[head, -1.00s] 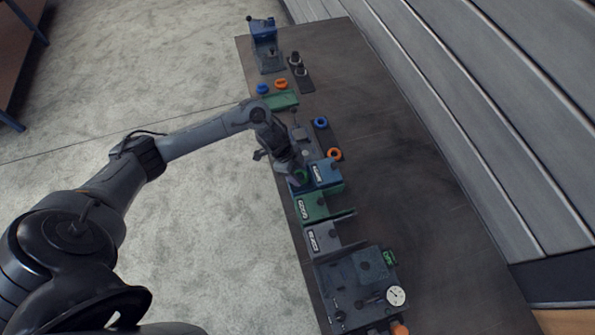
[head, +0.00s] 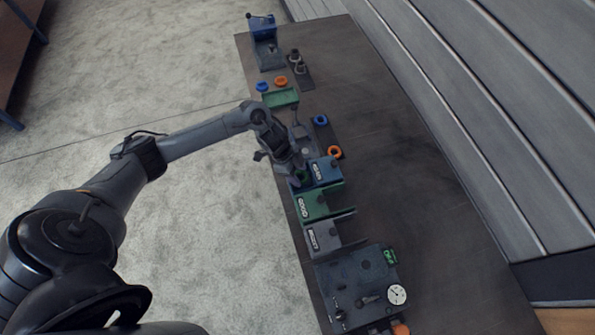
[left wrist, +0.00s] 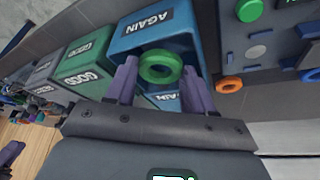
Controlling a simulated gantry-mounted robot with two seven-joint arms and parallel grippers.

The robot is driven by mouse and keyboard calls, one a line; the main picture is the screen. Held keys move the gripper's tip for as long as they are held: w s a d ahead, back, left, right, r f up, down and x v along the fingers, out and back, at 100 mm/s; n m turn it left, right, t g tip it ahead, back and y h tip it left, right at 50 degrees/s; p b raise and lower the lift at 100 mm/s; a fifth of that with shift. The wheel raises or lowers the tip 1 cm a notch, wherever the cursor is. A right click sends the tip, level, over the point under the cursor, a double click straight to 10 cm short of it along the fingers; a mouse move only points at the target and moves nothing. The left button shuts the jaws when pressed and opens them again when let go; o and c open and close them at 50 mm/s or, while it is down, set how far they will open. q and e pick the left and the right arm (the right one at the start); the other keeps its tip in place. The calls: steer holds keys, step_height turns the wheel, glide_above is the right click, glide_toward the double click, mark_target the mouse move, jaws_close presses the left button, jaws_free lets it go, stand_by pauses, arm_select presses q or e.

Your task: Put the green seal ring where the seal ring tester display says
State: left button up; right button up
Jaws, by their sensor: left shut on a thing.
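The green seal ring (left wrist: 160,66) is held between the purple fingertips of my left gripper (left wrist: 158,72) in the left wrist view. My left gripper is shut on it, and both are at the blue bin marked AGAIN (left wrist: 203,42), over its opening. I cannot tell how deep the ring is in the bin. A device with a dial gauge (head: 397,295) has a small green-lit display (head: 390,256); its text is too small to read.
The green GOOD bin (head: 318,205) and the grey REJECT bin (head: 327,240) stand in line with the blue bin. An orange ring (head: 334,152) and a blue ring (head: 320,120) lie nearby. A green tray (head: 281,98) is farther back. The right part of the table (head: 405,165) is clear.

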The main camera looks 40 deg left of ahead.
arm_select(q)
steer(key=shift+f+b, duration=0.35)
steer(key=shift+f, duration=0.5)
stand_by(0.3)
steer(key=o, duration=1.1)
steer(key=shift+c, duration=1.4)
steer(key=shift+o, duration=0.3)
